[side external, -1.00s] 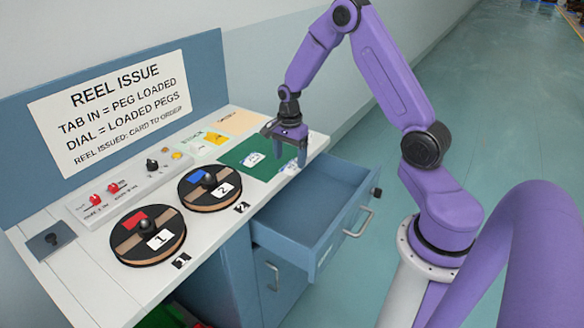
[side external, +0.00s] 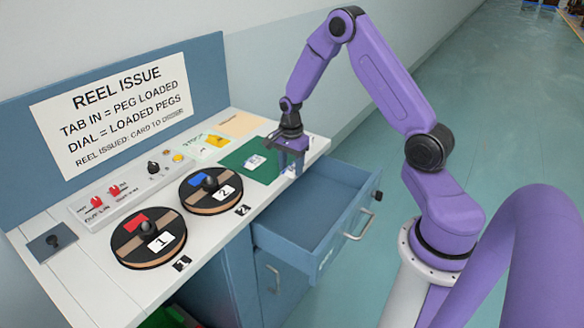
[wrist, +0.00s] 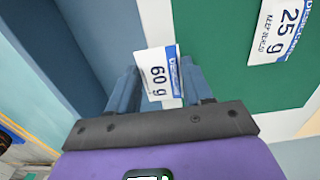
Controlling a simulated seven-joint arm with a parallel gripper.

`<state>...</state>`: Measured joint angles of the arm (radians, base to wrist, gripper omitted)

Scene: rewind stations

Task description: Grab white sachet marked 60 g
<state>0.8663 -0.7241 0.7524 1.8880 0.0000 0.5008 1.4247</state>
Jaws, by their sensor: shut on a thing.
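The white sachet marked 60 g (wrist: 157,72), with a blue band along one edge, is between the two fingers of my gripper (wrist: 162,88) in the wrist view. The fingers are shut on it from both sides. In the side external view my gripper (side external: 291,166) is low at the front right end of the worktop, beside the green mat (side external: 236,169), and mostly hides the sachet. I cannot tell whether the sachet still touches the surface.
An open blue drawer (side external: 325,207) juts out below the worktop's front edge. Two reels, numbered 1 (side external: 147,238) and 2 (side external: 210,191), sit to the left. A switch panel (side external: 130,187) stands behind them.

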